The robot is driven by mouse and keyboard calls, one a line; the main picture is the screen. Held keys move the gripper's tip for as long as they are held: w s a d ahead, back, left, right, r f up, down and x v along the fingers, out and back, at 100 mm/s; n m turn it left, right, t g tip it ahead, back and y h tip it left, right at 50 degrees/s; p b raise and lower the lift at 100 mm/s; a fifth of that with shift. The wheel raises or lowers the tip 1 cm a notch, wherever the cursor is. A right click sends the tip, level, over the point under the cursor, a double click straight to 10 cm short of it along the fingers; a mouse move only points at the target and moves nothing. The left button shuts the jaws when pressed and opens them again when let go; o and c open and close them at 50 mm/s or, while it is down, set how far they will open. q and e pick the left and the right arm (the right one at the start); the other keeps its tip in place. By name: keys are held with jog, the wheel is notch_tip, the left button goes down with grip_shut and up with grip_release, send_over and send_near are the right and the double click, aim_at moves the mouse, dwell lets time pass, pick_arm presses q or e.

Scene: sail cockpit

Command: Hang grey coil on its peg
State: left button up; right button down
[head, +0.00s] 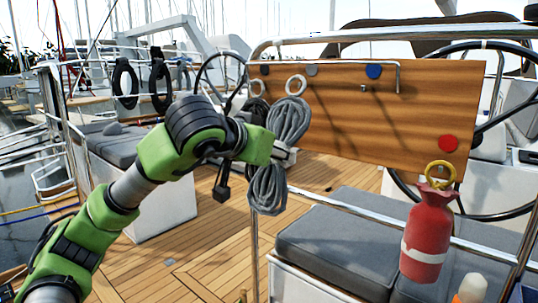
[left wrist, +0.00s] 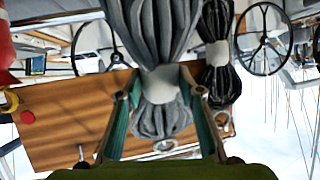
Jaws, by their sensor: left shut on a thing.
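The grey coil (head: 288,120) is a looped rope with a pale band round its middle and a pale ring on top. My left gripper (head: 284,155) is shut on it at the band and holds it upright, in front of the wooden board's left part. The ring shows just below and left of the grey disc (head: 312,70) on the board; I cannot tell the gap in depth. In the left wrist view, which is upside down, the grey coil (left wrist: 160,35) sits between the fingers (left wrist: 160,92). My right gripper is not in view.
The wooden board (head: 410,110) also carries a blue disc (head: 374,71), a red disc (head: 447,144) and a black disc (head: 265,70). A dark coil (head: 256,108) hangs close to the left of the grey coil. A red bag (head: 426,235) hangs lower right, above grey cushions (head: 335,240).

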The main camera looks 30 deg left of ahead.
pick_arm(q)
jog(key=shift+w+d, duration=0.1)
jog(key=shift+w, duration=0.7)
jog(key=shift+w+f, duration=0.2)
jog(key=shift+w, duration=0.15)
jog(key=shift+w+f, duration=0.15)
jog(key=shift+w, duration=0.05)
jog(key=shift+w+f+p, duration=0.1)
jog(key=shift+p, duration=0.2)
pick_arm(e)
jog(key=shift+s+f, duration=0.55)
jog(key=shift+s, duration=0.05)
